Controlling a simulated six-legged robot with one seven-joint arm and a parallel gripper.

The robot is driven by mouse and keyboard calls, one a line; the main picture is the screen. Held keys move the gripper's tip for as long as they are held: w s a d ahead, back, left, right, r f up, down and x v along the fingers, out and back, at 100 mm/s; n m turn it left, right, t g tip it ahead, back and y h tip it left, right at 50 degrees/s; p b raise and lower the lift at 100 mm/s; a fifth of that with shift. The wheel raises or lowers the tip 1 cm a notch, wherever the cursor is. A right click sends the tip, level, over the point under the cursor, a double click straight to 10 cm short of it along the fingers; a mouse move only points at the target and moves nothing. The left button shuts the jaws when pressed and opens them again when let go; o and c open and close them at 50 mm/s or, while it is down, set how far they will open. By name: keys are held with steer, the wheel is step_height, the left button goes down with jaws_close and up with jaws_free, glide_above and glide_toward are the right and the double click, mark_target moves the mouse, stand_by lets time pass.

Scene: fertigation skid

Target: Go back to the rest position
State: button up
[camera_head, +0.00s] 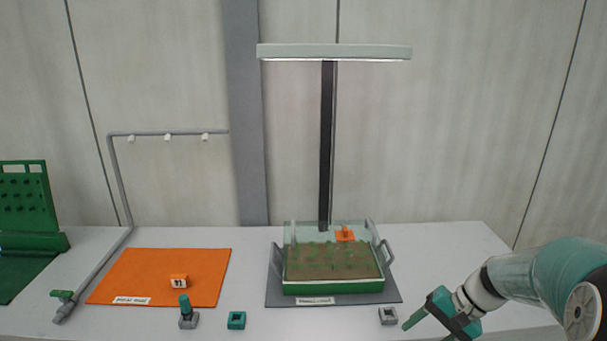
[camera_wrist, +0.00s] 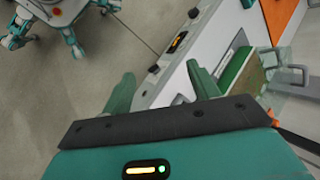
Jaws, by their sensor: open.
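My gripper (camera_head: 424,318) is at the lower right in the head view, above the bench's front edge and right of a small grey square block (camera_head: 388,315). In the wrist view my gripper (camera_wrist: 160,92) shows two green fingers spread apart with nothing between them. My arm reaches in from the right edge of the head view. The jaws touch nothing that I can see.
A planted tray (camera_head: 333,288) stands on a grey mat under a lamp (camera_head: 333,52). A teal-topped peg (camera_head: 186,308) and teal square block (camera_head: 236,320) stand in front. The bench's right end (camera_head: 470,240) is clear.

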steer(key=s+a+r+n+t+h, duration=0.2)
steer(key=s+a+r, duration=0.3)
steer(key=s, duration=0.3)
steer(key=s+a+r+n+t+h, duration=0.2)
steer(key=s+a+r+n+h, duration=0.2)
steer(key=s+a+r, duration=0.2)
step_height(320, 180, up, 2)
steer(key=shift+s+r+t+h, duration=0.2)
steer(key=shift+s+t+h, duration=0.2)
steer(key=shift+s, duration=0.7)
